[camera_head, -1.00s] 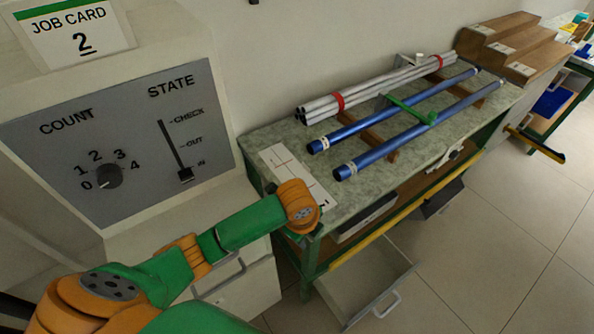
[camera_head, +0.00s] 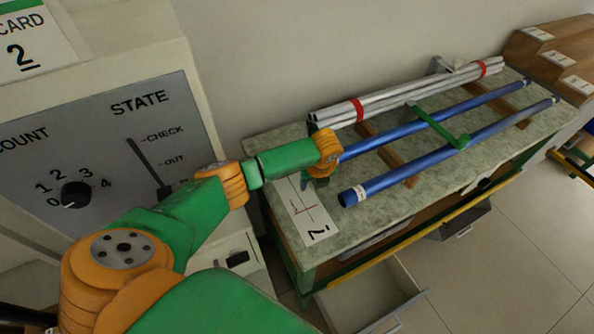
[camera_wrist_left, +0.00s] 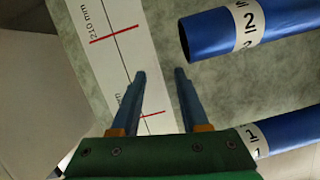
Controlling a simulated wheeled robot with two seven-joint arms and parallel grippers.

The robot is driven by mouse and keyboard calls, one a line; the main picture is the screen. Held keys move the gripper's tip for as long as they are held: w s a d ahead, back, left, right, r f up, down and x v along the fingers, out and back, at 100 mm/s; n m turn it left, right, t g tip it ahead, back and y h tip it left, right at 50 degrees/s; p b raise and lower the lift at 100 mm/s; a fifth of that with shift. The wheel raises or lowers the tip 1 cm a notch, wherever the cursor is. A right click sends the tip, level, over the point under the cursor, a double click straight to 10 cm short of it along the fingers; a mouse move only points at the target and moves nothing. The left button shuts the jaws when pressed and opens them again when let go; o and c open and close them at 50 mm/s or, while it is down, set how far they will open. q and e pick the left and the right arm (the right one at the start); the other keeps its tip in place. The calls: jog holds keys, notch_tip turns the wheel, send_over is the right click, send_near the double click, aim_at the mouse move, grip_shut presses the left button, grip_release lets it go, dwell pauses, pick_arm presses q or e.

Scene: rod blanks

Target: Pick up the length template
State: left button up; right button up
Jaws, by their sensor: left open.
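A white strip with red lines and a printed "2" (camera_head: 307,216) lies flat at the near end of the bench; it looks like the length template. In the left wrist view the strip (camera_wrist_left: 110,48) shows "210 mm" by a red line. My left gripper (camera_wrist_left: 160,75) is open and empty, its fingers above the strip's edge and the bench top. In the head view my left gripper (camera_head: 318,183) is over the far part of the strip, partly hidden by the wrist. My right gripper is not in view.
Bundled grey rods (camera_head: 400,95) lie behind. The control panel (camera_head: 110,150) stands left. An open drawer (camera_head: 370,290) juts out below.

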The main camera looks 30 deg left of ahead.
pick_arm(q)
jog(key=shift+s+r, duration=0.1)
grip_shut()
dwell(1.2)
